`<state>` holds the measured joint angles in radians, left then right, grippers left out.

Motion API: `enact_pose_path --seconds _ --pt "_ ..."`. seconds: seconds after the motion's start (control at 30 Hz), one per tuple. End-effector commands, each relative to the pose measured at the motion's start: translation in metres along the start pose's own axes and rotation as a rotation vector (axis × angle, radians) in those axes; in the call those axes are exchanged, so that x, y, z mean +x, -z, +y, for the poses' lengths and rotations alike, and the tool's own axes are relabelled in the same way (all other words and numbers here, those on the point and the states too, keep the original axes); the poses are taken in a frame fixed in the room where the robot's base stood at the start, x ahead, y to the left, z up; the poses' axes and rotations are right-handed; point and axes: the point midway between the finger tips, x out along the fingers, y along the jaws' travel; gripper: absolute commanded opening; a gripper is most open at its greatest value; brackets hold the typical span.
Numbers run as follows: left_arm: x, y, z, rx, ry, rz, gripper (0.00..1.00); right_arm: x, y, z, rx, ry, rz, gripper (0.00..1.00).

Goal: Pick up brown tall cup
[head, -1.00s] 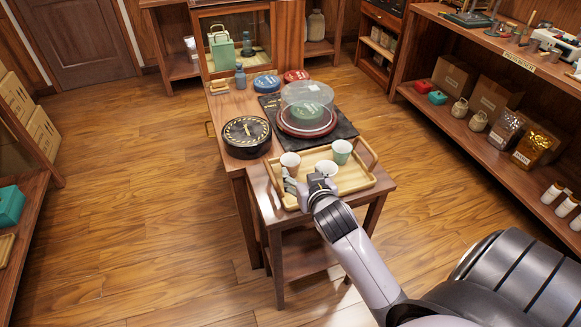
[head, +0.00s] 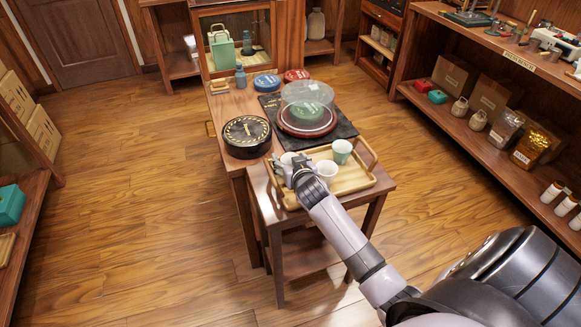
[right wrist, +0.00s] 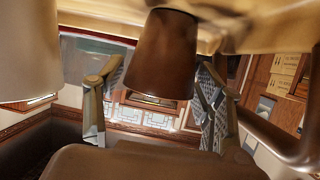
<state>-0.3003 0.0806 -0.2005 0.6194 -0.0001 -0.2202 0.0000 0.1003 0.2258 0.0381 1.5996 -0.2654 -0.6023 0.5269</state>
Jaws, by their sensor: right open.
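The brown tall cup (right wrist: 155,55) shows in the right wrist view between the two fingers of my right gripper (right wrist: 158,85), which is open around it. The picture there appears upside down. In the head view the cup (head: 288,157) is partly hidden behind my right gripper (head: 290,166), at the left end of the wooden tray (head: 347,190). A white cup (head: 327,171) stands just right of the gripper; a pale cup also shows at the left of the right wrist view (right wrist: 28,50). My left gripper is not in view.
A pale green cup (head: 342,151) stands at the back of the tray. Behind are a round black box (head: 246,135) and a glass dome (head: 307,100) on a dark mat. The tray's raised handle (head: 367,150) is at the right.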

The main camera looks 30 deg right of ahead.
Motion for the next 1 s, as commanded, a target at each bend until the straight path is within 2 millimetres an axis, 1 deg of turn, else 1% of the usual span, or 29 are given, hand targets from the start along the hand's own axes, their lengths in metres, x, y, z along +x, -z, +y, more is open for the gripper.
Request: enact_pose_path --seconds 0.2,0.8,1.0 --pt "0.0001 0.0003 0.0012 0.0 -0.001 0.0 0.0 0.0005 0.0001 -0.0001 0.0 0.0 0.001 0.63" --pt "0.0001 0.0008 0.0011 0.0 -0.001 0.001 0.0 0.0002 -0.0003 -0.0001 0.0 0.0 0.0 0.23" --pt "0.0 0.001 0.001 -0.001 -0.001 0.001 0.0 0.0001 0.0003 -0.0001 0.0 0.0 0.001 0.22"
